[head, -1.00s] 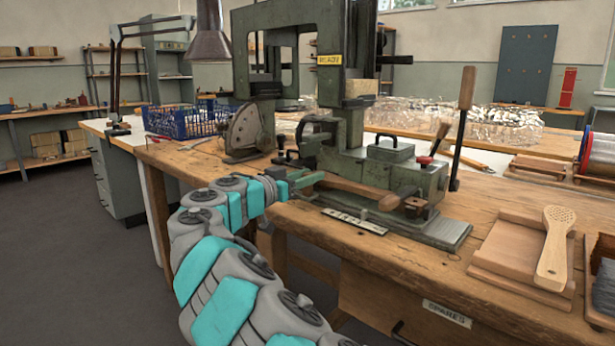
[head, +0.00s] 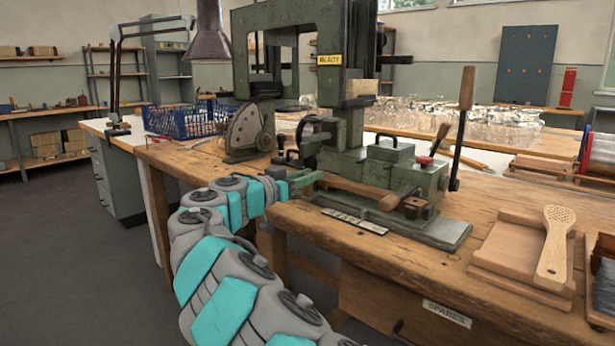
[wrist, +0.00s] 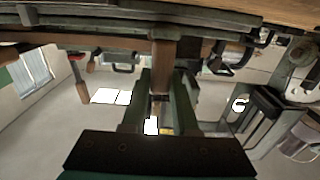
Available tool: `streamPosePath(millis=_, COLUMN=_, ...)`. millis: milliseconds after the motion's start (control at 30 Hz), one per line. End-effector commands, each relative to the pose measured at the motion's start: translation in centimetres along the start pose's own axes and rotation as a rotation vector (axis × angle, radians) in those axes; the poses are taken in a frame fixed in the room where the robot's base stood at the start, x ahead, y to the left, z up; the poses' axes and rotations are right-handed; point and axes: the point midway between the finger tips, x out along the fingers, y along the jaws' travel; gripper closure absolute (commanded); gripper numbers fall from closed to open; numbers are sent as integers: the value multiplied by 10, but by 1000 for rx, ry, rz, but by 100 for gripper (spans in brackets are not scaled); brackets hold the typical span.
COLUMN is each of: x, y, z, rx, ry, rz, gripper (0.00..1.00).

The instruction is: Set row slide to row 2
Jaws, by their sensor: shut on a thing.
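The green tufting machine (head: 350,140) stands on the wooden bench. A wooden handle (head: 350,187) runs along its front, low on the machine. My gripper (head: 312,180) is at the left end of this handle. In the wrist view, my gripper (wrist: 160,98) has its green fingers shut on the wooden handle (wrist: 163,62), which runs up towards the machine's underside. A pale marked plate (head: 355,221) lies on the bench edge below the handle. Its markings are too small to read, and I cannot tell which row is set.
A wooden block with a brush-shaped paddle (head: 553,250) lies at the front right. A blue basket (head: 185,121) stands behind at the left. A lever with a wooden grip (head: 466,90) rises at the machine's right. The bench's front edge is close below my gripper.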

Motion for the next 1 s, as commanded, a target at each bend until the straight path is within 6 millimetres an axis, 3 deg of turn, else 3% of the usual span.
streamPosePath(millis=1000, x=0, y=-10, z=0, rx=1, ry=-1, rz=-2, gripper=100)
